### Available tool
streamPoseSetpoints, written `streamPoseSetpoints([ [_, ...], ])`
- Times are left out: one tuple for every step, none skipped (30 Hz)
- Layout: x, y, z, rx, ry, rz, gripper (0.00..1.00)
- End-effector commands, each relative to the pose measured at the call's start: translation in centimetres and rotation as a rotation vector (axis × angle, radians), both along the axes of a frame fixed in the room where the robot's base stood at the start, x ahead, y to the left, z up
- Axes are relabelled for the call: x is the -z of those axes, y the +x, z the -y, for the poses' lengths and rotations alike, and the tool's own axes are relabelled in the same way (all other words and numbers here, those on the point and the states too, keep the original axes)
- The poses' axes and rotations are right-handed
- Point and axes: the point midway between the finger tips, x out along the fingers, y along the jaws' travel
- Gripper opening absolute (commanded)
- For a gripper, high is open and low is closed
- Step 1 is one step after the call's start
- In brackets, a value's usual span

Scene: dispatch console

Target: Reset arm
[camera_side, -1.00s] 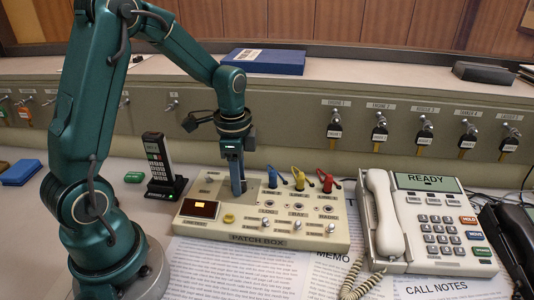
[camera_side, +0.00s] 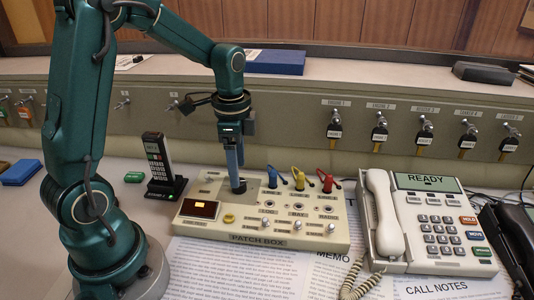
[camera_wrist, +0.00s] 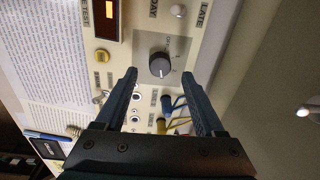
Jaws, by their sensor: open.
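My gripper (camera_side: 232,165) hangs over the rear left part of the beige patch box (camera_side: 255,240), pointing down. In the wrist view my gripper (camera_wrist: 162,75) has its two dark fingers apart, with nothing held between them. A dark round knob (camera_wrist: 160,65) with a white pointer line lies beyond the fingertips, between them in that view. In the side view the knob (camera_side: 238,187) shows just under the fingers. I cannot tell the exact gap between fingertips and knob.
Blue, yellow and red plugs (camera_side: 299,179) stand in the box close right of my gripper. A black handset in its cradle (camera_side: 160,165) stands at left. A desk phone (camera_side: 440,225) stands at right. Keys hang along the back panel (camera_side: 280,120). Space above the box is free.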

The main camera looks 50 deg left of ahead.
Motion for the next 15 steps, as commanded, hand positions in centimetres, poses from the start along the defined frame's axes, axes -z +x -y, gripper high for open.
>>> streamPoseSetpoints([
  [-0.7,0.1,0.0,0.001,0.002,0.006,0.71],
  [-0.9,0.0,0.0,0.001,0.001,0.003,0.71],
  [-1.2,0.0,0.0,0.001,0.001,0.003,0.71],
  [-1.4,0.0,0.1,0.001,0.001,0.002,0.71],
  [-1.5,0.0,0.1,0.001,0.001,0.002,0.71],
  [-1.6,0.0,0.1,0.001,0.001,0.002,0.71],
  [-1.7,-0.1,0.1,0.001,0.0,0.001,0.71],
  [-1.7,-0.1,0.1,0.001,0.0,0.001,0.71],
  [-1.7,-0.1,0.1,0.001,0.0,0.0,0.71],
  [-1.7,-0.1,0.1,0.001,0.0,0.0,0.71],
  [-1.7,-0.1,0.1,0.001,0.0,0.0,0.71],
  [-1.7,-0.1,0.1,0.001,0.0,0.0,0.71],
  [-1.7,-0.1,0.1,0.001,0.0,0.0,0.71],
  [-1.6,-0.1,0.1,0.001,0.0,0.0,0.71],
  [-1.7,0.0,0.2,0.007,0.001,0.003,0.71],
])
